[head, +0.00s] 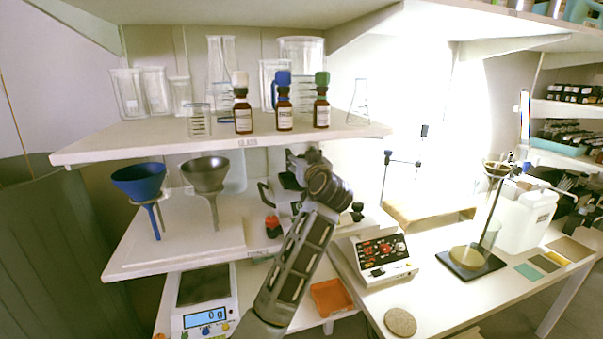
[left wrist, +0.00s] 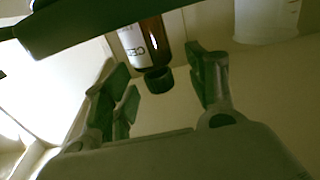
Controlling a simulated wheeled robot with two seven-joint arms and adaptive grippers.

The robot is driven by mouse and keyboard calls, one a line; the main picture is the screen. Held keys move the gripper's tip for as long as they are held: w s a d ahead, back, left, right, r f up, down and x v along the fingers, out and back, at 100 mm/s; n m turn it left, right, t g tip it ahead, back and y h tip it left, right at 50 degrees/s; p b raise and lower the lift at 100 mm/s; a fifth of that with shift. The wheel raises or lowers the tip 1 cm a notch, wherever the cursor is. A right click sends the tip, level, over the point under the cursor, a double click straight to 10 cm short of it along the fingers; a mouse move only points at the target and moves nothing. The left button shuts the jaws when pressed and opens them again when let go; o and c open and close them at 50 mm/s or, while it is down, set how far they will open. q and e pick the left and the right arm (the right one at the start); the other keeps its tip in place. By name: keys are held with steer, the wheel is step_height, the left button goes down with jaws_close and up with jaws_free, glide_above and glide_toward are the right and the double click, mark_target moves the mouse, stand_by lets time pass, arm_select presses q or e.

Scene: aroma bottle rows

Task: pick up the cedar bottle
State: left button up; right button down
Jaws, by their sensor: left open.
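The cedar bottle (head: 321,102) is brown with a green cap and a white label, upright near the top shelf's front edge, right of the other two bottles. In the left wrist view a brown bottle (left wrist: 152,42) with a dark green cap and a label starting "CE" shows cap-down. My left gripper (head: 292,176) is in front of and below the shelf edge in the head view. In the left wrist view its open fingers (left wrist: 162,85) lie either side of the cap in the picture, with nothing held. The depth between them is unclear. My right gripper is not in view.
A blue-capped bottle (head: 284,105) and a white-capped bottle (head: 242,108) stand left of the cedar bottle. Beakers and flasks (head: 222,65) stand behind. The shelf edge (head: 220,144) lies above my gripper. Two funnels (head: 205,175) stand on the lower shelf at left.

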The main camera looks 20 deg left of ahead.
arm_select(q)
steer(key=shift+w+a, duration=0.15)
steer(key=shift+w, duration=0.05)
steer(key=shift+c, duration=0.4)
